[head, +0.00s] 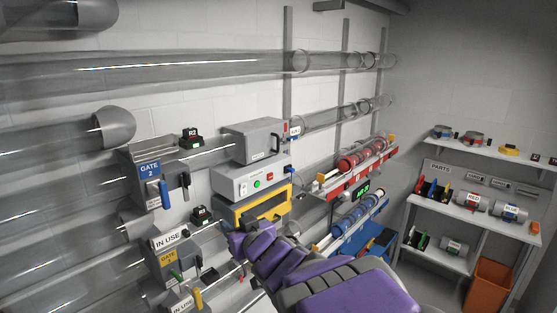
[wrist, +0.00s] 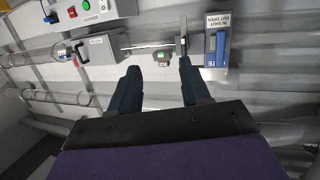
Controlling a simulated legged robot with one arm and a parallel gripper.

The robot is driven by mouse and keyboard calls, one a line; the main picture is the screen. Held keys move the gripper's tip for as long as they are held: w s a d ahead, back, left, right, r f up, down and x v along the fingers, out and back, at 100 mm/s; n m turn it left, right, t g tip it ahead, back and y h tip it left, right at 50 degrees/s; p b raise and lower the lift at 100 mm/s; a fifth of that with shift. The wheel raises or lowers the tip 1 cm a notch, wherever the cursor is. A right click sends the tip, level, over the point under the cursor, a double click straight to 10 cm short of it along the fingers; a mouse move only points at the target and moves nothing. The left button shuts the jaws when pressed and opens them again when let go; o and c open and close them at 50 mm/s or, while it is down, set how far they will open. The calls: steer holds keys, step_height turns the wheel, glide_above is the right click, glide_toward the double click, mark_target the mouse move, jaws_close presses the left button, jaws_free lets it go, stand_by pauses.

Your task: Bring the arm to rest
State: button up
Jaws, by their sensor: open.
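My arm, purple and grey, reaches in from the bottom of the head view toward the tube wall. In the wrist view my gripper (wrist: 158,66) shows two dark fingers spread apart with nothing held between them. Beyond the fingertips are a small green-lit device (wrist: 163,58), a grey box (wrist: 97,48) and a gate box with a blue lever (wrist: 220,50); the gate box looks upside down there. In the head view the gripper's fingers are hard to make out against the wall fittings.
Clear tubes (head: 180,66) run along the left wall. A Gate 2 box (head: 148,172), an "IN USE" box (head: 170,240) and a button panel (head: 250,182) stick out near my arm. Racks with red (head: 362,158) and blue (head: 358,220) canisters stand beyond. A parts shelf (head: 480,146) and orange bin (head: 487,285) are right.

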steer(key=s+d+f+m+g+h+b, duration=0.1)
steer(key=s+d+f+m+h+b, duration=0.1)
steer(key=d+f+h, duration=0.45)
steer(key=s+d+f+m+h+b, duration=0.1)
steer(key=d+f+m+b, duration=0.2)
steer(key=d, duration=0.7)
steer(key=s+d+f+m+g+h+b, duration=0.1)
steer(key=s+d+f+g+h+b, duration=0.3)
steer(key=s+d+f, duration=0.6)
steer(key=s+f+g+b, duration=0.2)
steer(key=s+f+g, duration=0.1)
steer(key=s, duration=0.6)
steer(key=s+f+g+y+b, duration=0.1)
steer(key=s+f+g+b, duration=0.2)
steer(key=s, duration=0.6)
steer(key=s+f+m+g+y+b, duration=0.1)
steer(key=s+f+g, duration=0.3)
steer(key=s, duration=0.6)
step_height(320, 180, down, 2)
steer(key=shift+f+b, duration=0.25)
steer(key=shift+b, duration=0.4)
